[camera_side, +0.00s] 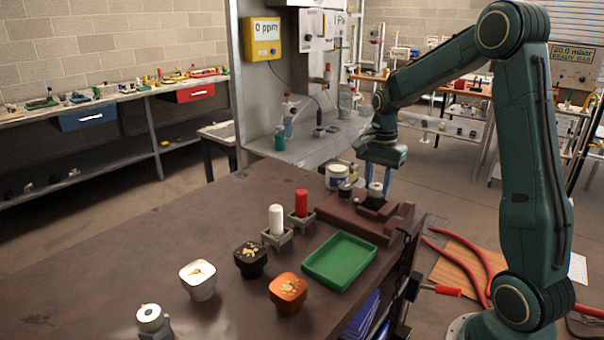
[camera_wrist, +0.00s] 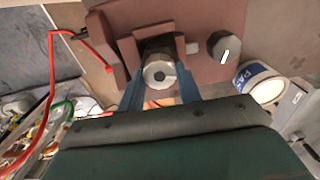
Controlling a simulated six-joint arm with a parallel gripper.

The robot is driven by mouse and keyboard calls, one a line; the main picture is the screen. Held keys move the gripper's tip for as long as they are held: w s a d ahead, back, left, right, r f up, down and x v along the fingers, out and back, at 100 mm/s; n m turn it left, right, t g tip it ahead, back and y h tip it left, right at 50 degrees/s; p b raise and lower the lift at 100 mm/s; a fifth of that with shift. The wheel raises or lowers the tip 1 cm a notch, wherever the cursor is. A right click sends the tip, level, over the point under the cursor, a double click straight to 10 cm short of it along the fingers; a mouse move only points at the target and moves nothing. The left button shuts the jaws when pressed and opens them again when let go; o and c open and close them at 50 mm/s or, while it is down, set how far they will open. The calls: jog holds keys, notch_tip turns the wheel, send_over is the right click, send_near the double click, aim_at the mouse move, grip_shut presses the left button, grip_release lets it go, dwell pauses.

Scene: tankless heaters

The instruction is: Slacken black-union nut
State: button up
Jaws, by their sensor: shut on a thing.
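The black union (camera_side: 373,201) sits upright in the brown clamp block (camera_side: 398,222) near the bench's right edge, with a silver, round-holed end on top. In the wrist view the silver end (camera_wrist: 158,75) shows between my blue fingers, with the dark body of the union (camera_wrist: 156,46) beyond it. My gripper (camera_side: 376,188) points down over the union with one finger on each side. In the wrist view my gripper (camera_wrist: 158,84) is shut on the union's nut. The exact contact faces are partly hidden.
A green tray (camera_side: 340,262), white (camera_side: 276,219) and red (camera_side: 301,203) bottles in holders, and white (camera_side: 199,281), black (camera_side: 250,262) and orange (camera_side: 288,294) bins stand in front. Red hose (camera_side: 462,268) lies right.

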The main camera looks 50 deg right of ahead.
jog(key=shift+n, duration=0.5)
jog(key=n, duration=0.3)
jog(key=shift+n, duration=0.3)
jog(key=n, duration=0.4)
jog(key=shift+w+n, duration=0.1)
jog(key=shift+n, duration=0.2)
jog(key=n, duration=0.8)
jog(key=shift+a+n, duration=0.1)
jog(key=shift+n, duration=0.2)
jog(key=o, duration=1)
jog(key=shift+r, duration=0.1)
